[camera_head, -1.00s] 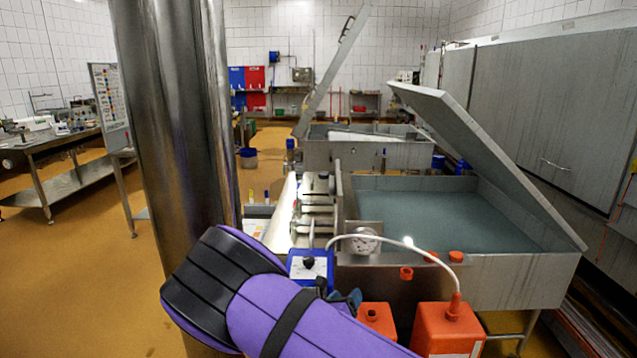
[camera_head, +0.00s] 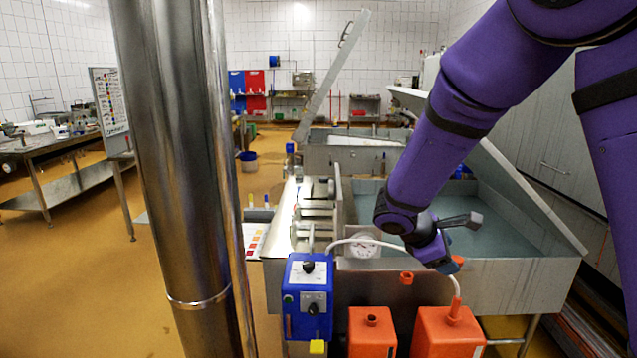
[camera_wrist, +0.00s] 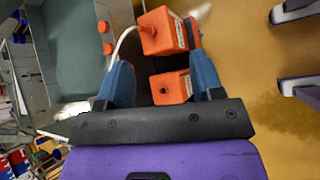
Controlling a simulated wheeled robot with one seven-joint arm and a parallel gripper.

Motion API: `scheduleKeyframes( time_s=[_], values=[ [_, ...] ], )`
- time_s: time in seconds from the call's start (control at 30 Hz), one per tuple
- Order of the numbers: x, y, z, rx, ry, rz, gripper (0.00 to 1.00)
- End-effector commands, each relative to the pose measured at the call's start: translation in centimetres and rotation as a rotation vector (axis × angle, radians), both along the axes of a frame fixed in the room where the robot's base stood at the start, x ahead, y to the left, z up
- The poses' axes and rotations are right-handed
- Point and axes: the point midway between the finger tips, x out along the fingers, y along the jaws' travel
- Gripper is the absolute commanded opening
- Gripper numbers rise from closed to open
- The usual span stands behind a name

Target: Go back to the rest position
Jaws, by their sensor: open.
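My gripper (camera_head: 446,238) hangs at the end of my purple arm in the head view, in front of the steel vat's front wall. It is close to the red-orange caps there, but I cannot tell whether it touches anything. In the wrist view my gripper (camera_wrist: 162,72) shows two blue fingers spread apart with nothing held between them. Two orange canisters (camera_wrist: 163,32) (camera_wrist: 171,87) show beyond and between the fingers. The same canisters (camera_head: 447,332) (camera_head: 372,335) stand at the bottom of the head view.
A blue control box (camera_head: 308,297) with knobs stands left of the canisters. A white hose (camera_head: 350,241) arches to the right canister. The steel vat (camera_head: 540,270) holds bluish liquid under a raised lid. A steel column (camera_head: 185,200) blocks part of the left. Floor (camera_head: 80,280) at left is open.

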Motion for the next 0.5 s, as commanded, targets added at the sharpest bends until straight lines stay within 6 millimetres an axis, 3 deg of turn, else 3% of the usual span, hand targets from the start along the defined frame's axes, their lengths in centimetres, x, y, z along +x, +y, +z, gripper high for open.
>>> scheduleKeyframes(
  time_s=[0.2, 0.5],
  values=[
    [-4.1, -2.7, 4.4, 0.213, -0.112, -0.219, 0.61],
    [-10.4, -4.9, 9.6, 0.484, -0.269, -0.494, 0.61]
  ],
)
